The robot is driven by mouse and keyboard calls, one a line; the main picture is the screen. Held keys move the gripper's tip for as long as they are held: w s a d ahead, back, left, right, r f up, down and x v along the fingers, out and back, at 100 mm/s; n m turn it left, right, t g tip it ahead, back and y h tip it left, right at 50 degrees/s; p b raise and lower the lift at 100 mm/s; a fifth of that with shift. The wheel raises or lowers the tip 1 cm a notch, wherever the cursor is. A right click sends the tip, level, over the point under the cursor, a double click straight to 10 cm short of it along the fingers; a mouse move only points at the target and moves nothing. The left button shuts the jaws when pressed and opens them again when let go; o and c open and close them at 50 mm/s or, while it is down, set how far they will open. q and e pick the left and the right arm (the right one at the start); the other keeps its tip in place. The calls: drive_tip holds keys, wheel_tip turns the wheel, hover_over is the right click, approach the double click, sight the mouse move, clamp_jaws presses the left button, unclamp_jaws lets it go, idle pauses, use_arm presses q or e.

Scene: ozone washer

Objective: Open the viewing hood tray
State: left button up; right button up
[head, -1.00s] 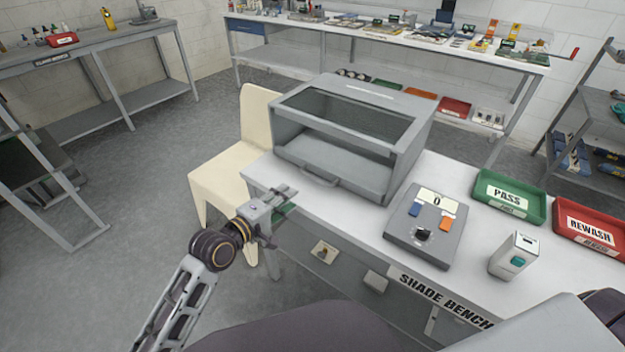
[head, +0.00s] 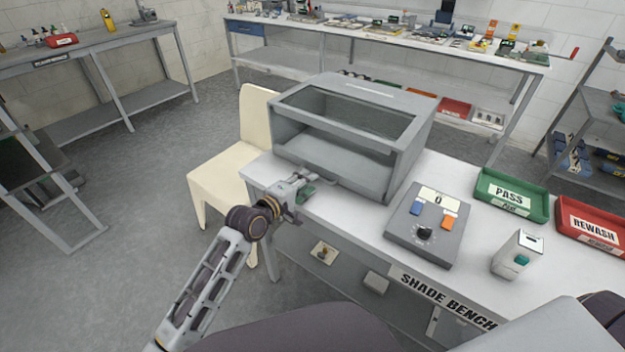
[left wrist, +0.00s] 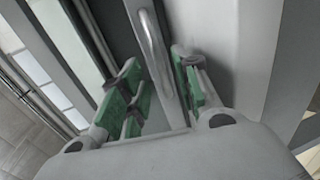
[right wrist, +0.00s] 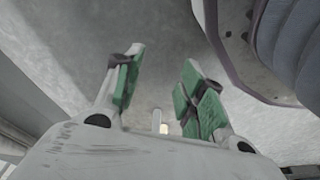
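The viewing hood (head: 408,158) is a grey box with a dark glass top, standing on the white bench. Its tray (head: 318,151) is the light grey panel at the front opening, with a bar handle along its lower edge. My left gripper (head: 308,186) is at the left part of this handle, which it partly hides in the head view. In the left wrist view the handle (left wrist: 152,45) runs between the spread green-padded fingers (left wrist: 160,90), with gaps beside it. My right gripper (right wrist: 160,85) is open and empty, seen only in its own wrist view over grey floor.
A grey control box (head: 428,228) with a display stands right of the hood. A small white device (head: 517,254), a green PASS tray (head: 512,196) and a red REWASH tray (head: 592,224) are further right. A cream chair (head: 222,181) stands close left of the bench.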

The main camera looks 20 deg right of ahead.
use_arm(q)
drive_tip(key=shift+x, duration=1.55)
drive_tip(key=shift+w+d+b, duration=0.15)
drive_tip(key=shift+d+b, duration=0.1)
drive_tip(key=shift+b, duration=0.05)
use_arm(e)
drive_tip(key=shift+w+a+r, duration=0.15)
drive_tip(key=shift+a+r, duration=0.05)
drive_tip(key=shift+r, duration=0.35)
drive_tip(key=shift+w+a+r, duration=0.1)
drive_tip(key=shift+a+r, duration=0.1)
drive_tip(key=shift+r, duration=0.35)
use_arm(q)
clamp_jaws()
